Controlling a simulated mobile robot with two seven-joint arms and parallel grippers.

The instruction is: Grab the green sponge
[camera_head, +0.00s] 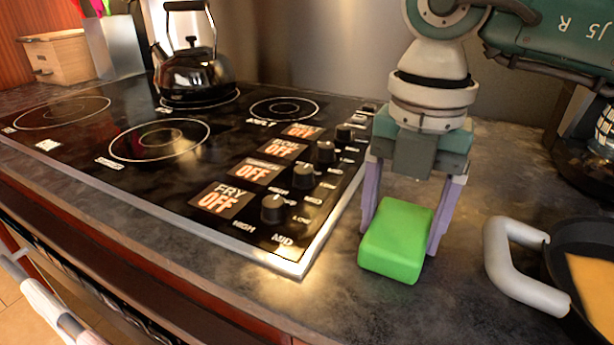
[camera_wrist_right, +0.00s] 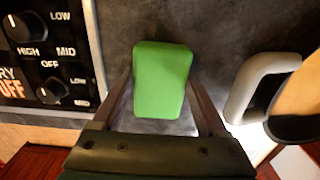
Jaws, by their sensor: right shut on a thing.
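The green sponge (camera_head: 397,240) is a bright green block on the dark countertop, just right of the stove's front corner. My right gripper (camera_head: 408,222) reaches down from above with one finger on each side of the sponge and is shut on it. In the right wrist view the sponge (camera_wrist_right: 162,80) sits between the two fingers (camera_wrist_right: 160,95). I cannot tell whether the sponge still touches the counter. My left gripper does not show in either view.
A black stovetop (camera_head: 300,243) with knobs lies to the left, with a kettle (camera_head: 193,75) at its back. A pan (camera_head: 585,240) with a pale handle (camera_head: 515,265) stands close on the right. A wooden box (camera_head: 58,58) is at the far left.

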